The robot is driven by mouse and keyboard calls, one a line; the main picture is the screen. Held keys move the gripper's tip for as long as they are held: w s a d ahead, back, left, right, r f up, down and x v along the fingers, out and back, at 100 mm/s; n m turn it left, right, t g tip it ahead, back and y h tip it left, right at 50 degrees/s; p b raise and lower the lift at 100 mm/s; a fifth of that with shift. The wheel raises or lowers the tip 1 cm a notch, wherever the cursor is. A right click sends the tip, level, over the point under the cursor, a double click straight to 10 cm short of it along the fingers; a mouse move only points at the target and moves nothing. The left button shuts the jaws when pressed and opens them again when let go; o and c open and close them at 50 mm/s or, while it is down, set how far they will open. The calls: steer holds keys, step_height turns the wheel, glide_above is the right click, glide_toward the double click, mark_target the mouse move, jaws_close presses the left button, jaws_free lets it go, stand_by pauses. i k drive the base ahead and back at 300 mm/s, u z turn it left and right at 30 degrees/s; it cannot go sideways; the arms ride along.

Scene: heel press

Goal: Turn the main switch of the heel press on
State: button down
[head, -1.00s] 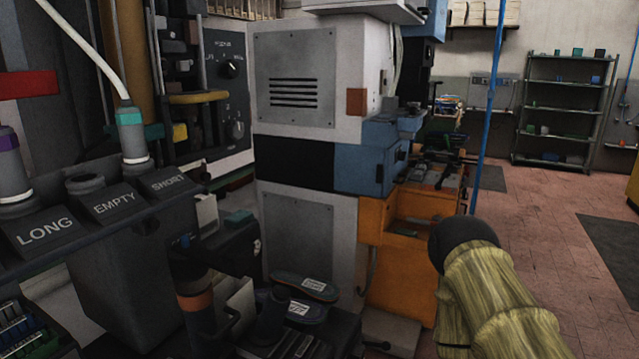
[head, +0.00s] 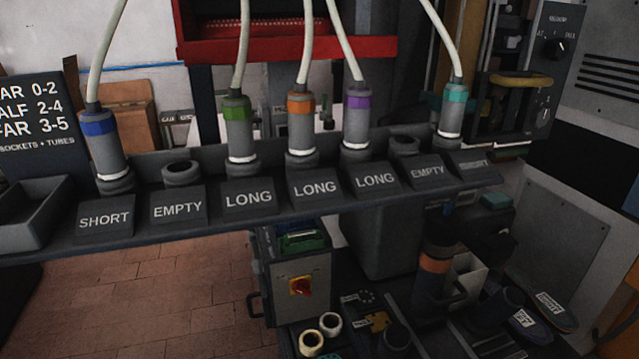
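A red rotary switch on a yellow plate (head: 301,287) sits on the front of a small grey box (head: 303,312) in the lower middle of the head view. It looks like the main switch. The exact angle of its red handle is too small to tell. The grey box stands below the labelled socket rail (head: 140,228), and nothing covers the switch. My gripper is not in view.
Several hoses with coloured collars stand in the rail, such as a blue-collared one (head: 102,150). A dark panel with knobs (head: 548,75) is at upper right. Cream rings (head: 312,342) and insoles (head: 549,311) lie low down. Tiled floor (head: 150,310) is free at lower left.

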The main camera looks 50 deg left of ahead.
mark_target(302, 286)
steer(key=z, duration=0.15)
steer(key=k, duration=1.25)
steer(key=u, duration=1.4)
steer(key=i, duration=0.5)
